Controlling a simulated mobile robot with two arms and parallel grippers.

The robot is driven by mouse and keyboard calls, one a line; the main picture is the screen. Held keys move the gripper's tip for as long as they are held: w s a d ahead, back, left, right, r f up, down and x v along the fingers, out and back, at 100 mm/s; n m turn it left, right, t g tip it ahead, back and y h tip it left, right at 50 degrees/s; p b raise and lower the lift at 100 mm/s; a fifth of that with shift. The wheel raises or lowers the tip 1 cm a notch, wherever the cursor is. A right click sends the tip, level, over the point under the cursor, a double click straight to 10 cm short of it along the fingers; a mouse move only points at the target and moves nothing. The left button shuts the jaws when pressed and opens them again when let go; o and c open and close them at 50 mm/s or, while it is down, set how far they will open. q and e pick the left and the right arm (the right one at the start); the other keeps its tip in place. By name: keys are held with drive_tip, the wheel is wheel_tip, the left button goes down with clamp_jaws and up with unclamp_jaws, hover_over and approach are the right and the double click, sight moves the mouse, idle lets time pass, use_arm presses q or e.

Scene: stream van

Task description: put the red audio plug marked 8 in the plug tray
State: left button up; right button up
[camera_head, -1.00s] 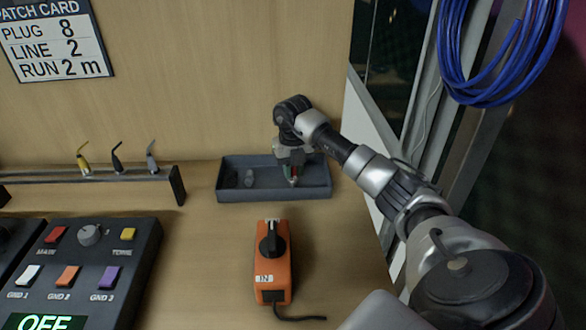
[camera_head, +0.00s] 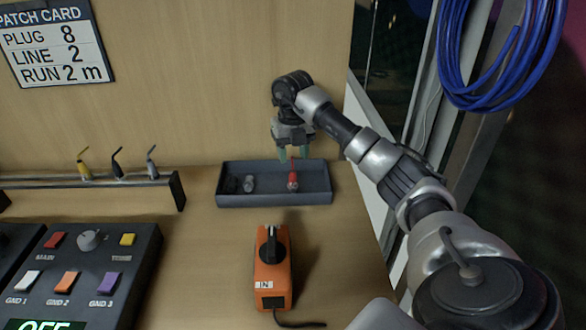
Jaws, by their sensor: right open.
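The red audio plug (camera_head: 293,177) is in the right half of the dark grey plug tray (camera_head: 275,199), its red part upward and a pale end at the bottom. A number on it is too small to read. My right gripper (camera_head: 293,153) is open just above the plug, its greenish fingertips apart and near the plug's top. Whether a fingertip still touches it I cannot tell. My left gripper is not in view.
An orange box (camera_head: 272,268) with a black knob and cable stands in front of the tray. A rack (camera_head: 110,181) with yellow, black and grey plugs is at left, behind a button panel (camera_head: 85,265). A patch card (camera_head: 57,45) reads plug 8. Blue cable hangs at upper right.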

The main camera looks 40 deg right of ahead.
wheel_tip(320, 180, up, 5)
drive_tip(key=shift+r, duration=0.1)
drive_tip(key=shift+f, duration=0.2)
idle(1.1)
